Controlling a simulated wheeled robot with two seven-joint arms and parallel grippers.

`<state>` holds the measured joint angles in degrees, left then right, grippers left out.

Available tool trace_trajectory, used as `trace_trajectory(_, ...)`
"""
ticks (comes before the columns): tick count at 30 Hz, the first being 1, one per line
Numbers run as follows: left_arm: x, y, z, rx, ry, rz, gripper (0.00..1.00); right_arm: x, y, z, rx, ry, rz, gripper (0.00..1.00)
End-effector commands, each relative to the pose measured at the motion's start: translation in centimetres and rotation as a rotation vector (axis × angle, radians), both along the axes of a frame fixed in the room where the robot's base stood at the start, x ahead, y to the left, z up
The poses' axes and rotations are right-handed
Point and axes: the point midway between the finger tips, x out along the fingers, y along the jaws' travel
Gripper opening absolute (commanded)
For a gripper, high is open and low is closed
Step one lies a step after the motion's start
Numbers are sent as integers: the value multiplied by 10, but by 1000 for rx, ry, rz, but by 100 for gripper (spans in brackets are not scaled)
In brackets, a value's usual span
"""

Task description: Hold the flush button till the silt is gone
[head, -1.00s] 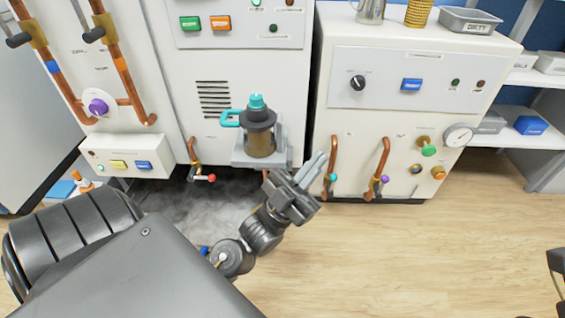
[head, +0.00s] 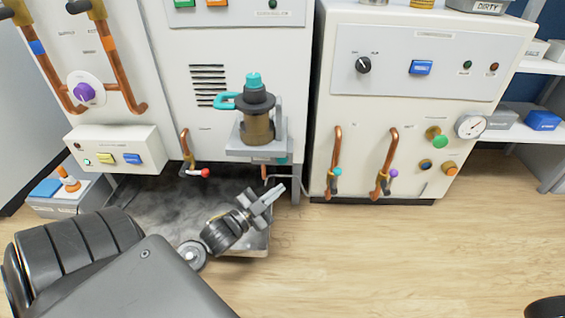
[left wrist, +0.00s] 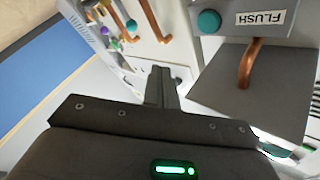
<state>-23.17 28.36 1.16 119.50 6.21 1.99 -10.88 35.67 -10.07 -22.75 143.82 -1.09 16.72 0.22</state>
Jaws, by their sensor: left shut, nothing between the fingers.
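The teal flush button (left wrist: 208,21) sits beside a FLUSH label on a grey block in the left wrist view. In the head view a bit of teal (head: 281,160) shows under the bracket, probably the same button. A filter housing (head: 257,124) with brown contents, a dark collar and a teal cap stands on the grey bracket; the brown may be the silt. My left gripper (head: 272,193) is shut and empty, low in front of and below the bracket. In the left wrist view its fingers (left wrist: 162,88) are together, apart from the button.
A red-tipped valve (head: 204,173) is left of the bracket. Copper pipes with teal and purple tips (head: 337,160) line the right cabinet.

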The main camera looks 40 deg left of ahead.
Motion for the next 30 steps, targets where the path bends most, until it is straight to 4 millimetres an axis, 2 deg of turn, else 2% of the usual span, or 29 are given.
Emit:
trace_trajectory(8, 8, 6, -2, 1, -3, -2, 0, 0, -1, -7, 2, 0, 1, 36)
trace_trajectory(20, 50, 38, -2, 1, -4, 0, 0, 1, -3, -36, 13, 4, 0, 36)
trace_trajectory(30, 69, 52, 1, -1, -1, -1, 0, 2, -3, -30, 13, 6, 0, 36)
